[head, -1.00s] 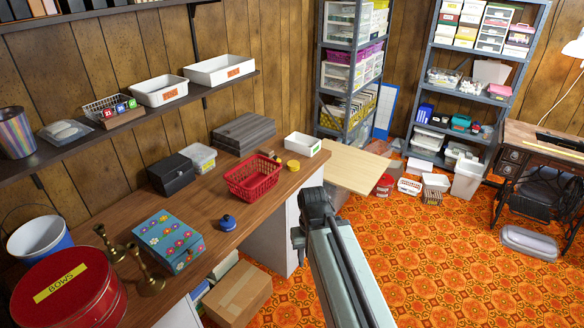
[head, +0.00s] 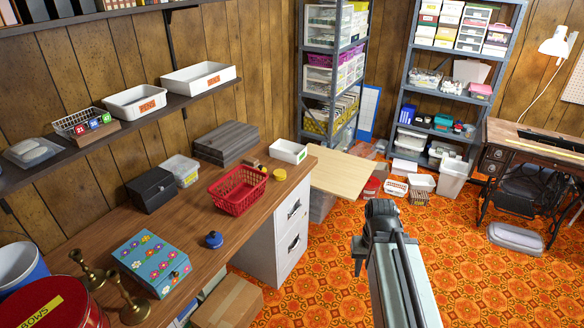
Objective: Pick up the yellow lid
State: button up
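The yellow lid (head: 280,174) is a small round yellow piece lying on the wooden counter (head: 215,262). It is just right of the red basket (head: 238,190) and in front of a small white bin (head: 289,151). My gripper (head: 372,235) is at the end of my arm, right of the counter and over the orange patterned floor. It is apart from the lid and touches nothing that I can see. Its fingers are seen from behind and above, so I cannot tell their opening or whether they hold anything.
A blue flowered box (head: 152,262), a blue knob-topped lid (head: 214,240) and brass candlesticks (head: 133,304) stand nearer on the counter. A black box (head: 152,190) is behind. White drawers (head: 291,232) are under the counter end. A pale board (head: 343,174) adjoins it. Floor to the right is open.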

aim_at(280, 174)
jog(key=z, duration=0.35)
jog(key=i, duration=4.35)
jog(key=u, duration=5.5)
jog(key=i, duration=0.5)
jog(key=z, duration=0.1)
